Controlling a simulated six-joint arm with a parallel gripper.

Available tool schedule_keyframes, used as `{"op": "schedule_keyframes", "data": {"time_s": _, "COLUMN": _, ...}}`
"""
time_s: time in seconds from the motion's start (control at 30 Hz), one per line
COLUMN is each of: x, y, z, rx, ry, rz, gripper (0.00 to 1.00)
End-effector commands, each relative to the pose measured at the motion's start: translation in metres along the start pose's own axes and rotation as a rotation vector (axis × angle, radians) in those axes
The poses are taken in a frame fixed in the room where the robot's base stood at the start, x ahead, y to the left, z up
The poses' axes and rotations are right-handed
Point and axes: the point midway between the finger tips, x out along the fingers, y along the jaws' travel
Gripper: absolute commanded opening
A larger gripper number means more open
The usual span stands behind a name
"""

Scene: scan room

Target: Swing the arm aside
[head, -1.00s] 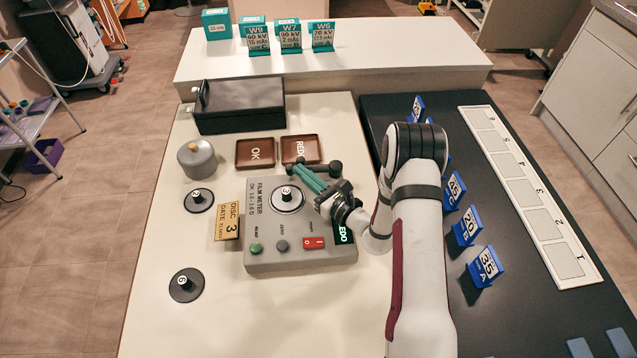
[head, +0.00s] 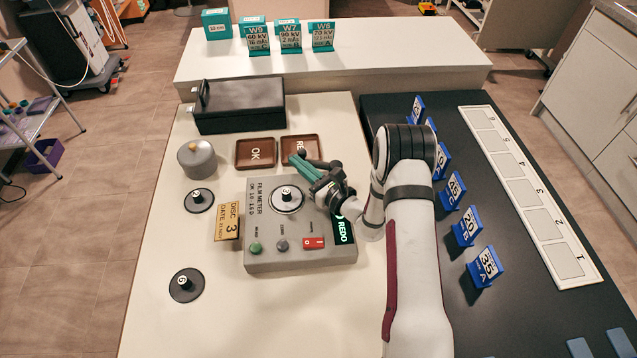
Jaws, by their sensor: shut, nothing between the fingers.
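My gripper (head: 298,164), with teal fingers, is shut and empty. It hangs above the far right part of the grey film meter (head: 300,257) and reaches over the near edge of the REDO tray. My arm comes in from the front right and covers part of the dark board.
A brown OK tray (head: 255,153) and a REDO tray (head: 301,145) lie behind the meter, near a black box (head: 239,106) and a grey lidded pot (head: 197,159). Black discs (head: 186,285) lie left. Blue tags (head: 485,266) stand right of my arm.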

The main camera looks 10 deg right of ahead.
Motion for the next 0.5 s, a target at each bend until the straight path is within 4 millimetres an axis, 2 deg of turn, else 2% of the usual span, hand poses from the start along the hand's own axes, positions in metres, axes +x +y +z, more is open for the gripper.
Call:
{"op": "schedule_keyframes", "data": {"time_s": 0.27, "x": -0.002, "y": 0.002, "z": 0.0, "rx": 0.001, "ry": 0.001, "rz": 0.001, "gripper": 0.0}}
{"op": "schedule_keyframes", "data": {"time_s": 0.37, "x": -0.009, "y": 0.011, "z": -0.001, "rx": 0.003, "ry": 0.002, "rz": 0.002, "gripper": 0.0}}
{"op": "schedule_keyframes", "data": {"time_s": 0.5, "x": -0.032, "y": 0.034, "z": 0.0, "rx": 0.004, "ry": 0.003, "rz": 0.001, "gripper": 0.0}}
